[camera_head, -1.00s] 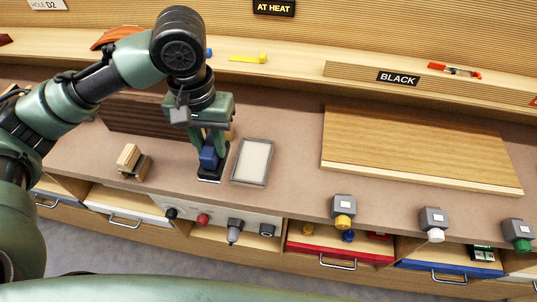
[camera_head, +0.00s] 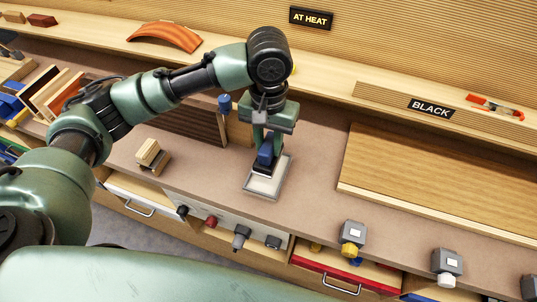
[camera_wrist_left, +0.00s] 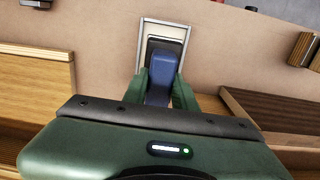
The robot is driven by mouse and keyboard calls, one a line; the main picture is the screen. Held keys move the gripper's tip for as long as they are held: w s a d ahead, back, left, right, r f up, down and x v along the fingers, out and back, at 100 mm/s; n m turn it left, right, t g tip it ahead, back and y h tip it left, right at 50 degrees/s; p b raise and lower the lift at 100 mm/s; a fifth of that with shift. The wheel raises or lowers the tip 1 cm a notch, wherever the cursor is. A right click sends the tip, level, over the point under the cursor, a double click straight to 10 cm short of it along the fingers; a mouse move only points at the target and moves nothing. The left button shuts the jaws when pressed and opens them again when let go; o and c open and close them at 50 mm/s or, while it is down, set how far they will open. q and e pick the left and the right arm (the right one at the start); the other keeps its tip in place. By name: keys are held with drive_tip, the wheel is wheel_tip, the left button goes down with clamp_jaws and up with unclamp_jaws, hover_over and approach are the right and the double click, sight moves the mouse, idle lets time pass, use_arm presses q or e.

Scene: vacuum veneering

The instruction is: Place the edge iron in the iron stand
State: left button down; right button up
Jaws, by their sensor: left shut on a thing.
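The edge iron (camera_head: 265,157) has a blue handle and a dark sole; it also shows in the left wrist view (camera_wrist_left: 160,85). My left gripper (camera_head: 267,148) points down and is shut on the blue handle. The iron stand (camera_head: 262,187) is a pale flat plate with a grey metal rim, lying on the bench. The iron is over the stand and hides part of it. In the left wrist view the rim of the stand (camera_wrist_left: 165,28) shows around the sole. I cannot tell whether the sole touches the plate. My right gripper is not in view.
A small wooden block holder (camera_head: 152,157) stands left of the stand. A dark panel (camera_head: 195,122) is behind it. A large wood board (camera_head: 440,180) lies to the right, with clear bench between. Knobs and drawers line the front edge.

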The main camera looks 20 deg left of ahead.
sight(268, 143)
use_arm(q)
drive_tip(key=shift+f, duration=0.65)
wheel_tip(268, 143, down, 3)
drive_tip(key=shift+f, duration=0.55)
drive_tip(key=shift+p, duration=0.3)
drive_tip(key=c, duration=1.1)
unclamp_jaws()
drive_tip(key=shift+f, duration=0.15)
wheel_tip(268, 143, up, 12)
drive_tip(key=shift+r+b, duration=0.15)
drive_tip(key=shift+b, duration=0.8)
